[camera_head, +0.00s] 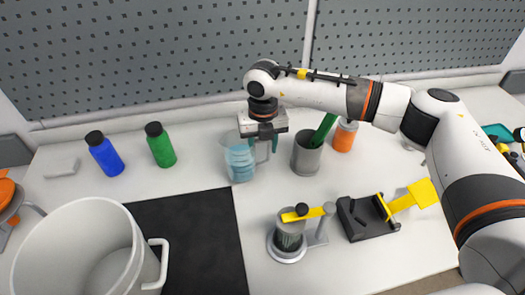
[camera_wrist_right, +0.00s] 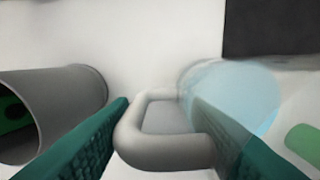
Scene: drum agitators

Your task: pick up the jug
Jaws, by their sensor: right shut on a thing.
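The jug (camera_head: 240,162) is a clear container with light blue contents and a handle on its right side. It is upright at the back middle of the white table; I cannot tell whether its base touches the table. My right gripper (camera_head: 266,137) comes down from above at the handle. In the right wrist view, the grey handle (camera_wrist_right: 165,152) lies between the green finger pads of the right gripper (camera_wrist_right: 160,112), shut on it. The jug's pale blue body (camera_wrist_right: 235,92) is partly behind the right finger. My left gripper is not in view.
A grey cup (camera_head: 307,155) with a green item stands close right of the jug, an orange-labelled jar (camera_head: 344,136) beyond it. Green (camera_head: 160,146) and blue (camera_head: 105,155) bottles stand left. A large pot (camera_head: 80,250), black mat (camera_head: 190,235) and yellow-levered device (camera_head: 290,235) are in front.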

